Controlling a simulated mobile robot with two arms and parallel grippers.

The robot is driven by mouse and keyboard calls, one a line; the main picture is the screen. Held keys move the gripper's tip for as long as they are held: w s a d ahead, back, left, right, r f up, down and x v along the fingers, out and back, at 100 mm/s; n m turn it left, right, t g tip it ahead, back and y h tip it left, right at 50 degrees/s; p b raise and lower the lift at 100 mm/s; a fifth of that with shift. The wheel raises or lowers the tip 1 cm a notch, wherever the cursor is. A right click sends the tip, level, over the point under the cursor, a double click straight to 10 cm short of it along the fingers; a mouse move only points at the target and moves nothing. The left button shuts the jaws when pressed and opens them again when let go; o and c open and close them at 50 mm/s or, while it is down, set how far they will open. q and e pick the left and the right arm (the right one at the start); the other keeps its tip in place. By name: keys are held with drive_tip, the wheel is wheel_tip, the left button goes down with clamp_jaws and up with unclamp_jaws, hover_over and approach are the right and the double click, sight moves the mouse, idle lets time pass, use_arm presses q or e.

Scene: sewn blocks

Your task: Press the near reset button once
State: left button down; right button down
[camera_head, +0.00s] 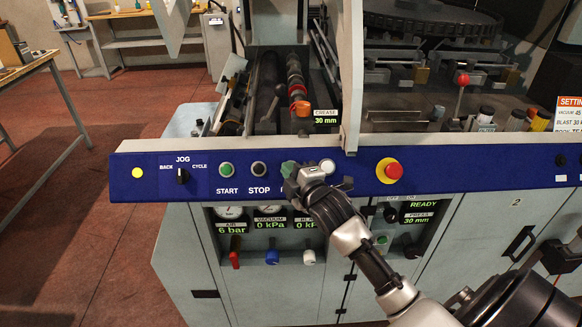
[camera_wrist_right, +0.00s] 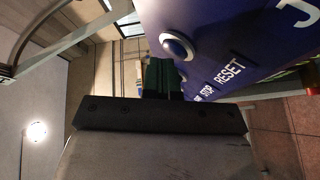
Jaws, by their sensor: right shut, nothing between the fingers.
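The blue control panel (camera_head: 350,180) runs across the machine front. My right gripper (camera_head: 290,169) comes from the lower right, in front of the panel just right of the STOP button, and covers the spot there. Its green fingers are closed with nothing between them. The word RESET (camera_wrist_right: 229,70) is printed close by. A white button (camera_head: 327,166) shows right of the gripper in the head view. Whether the fingertips touch the panel is unclear. My left gripper is not in view.
The green START button (camera_head: 226,169) and black STOP button (camera_head: 259,169) are left of the gripper. A red mushroom button (camera_head: 390,170) stands out at the right. A JOG knob (camera_head: 182,176) is further left. Gauges and small knobs sit below the panel.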

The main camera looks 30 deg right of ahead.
drive_tip(key=shift+s+a+r+p, duration=0.3)
drive_tip(key=shift+s+r+p, duration=0.15)
drive_tip(key=shift+s+p, duration=0.1)
drive_tip(key=s+a+r+p, duration=0.1)
drive_tip(key=p, duration=0.1)
drive_tip(key=s+a+r+p, duration=0.1)
drive_tip(key=s+r+p, duration=0.1)
drive_tip(key=shift+s+r, duration=0.1)
drive_tip(key=shift+s, duration=0.05)
idle(0.9)
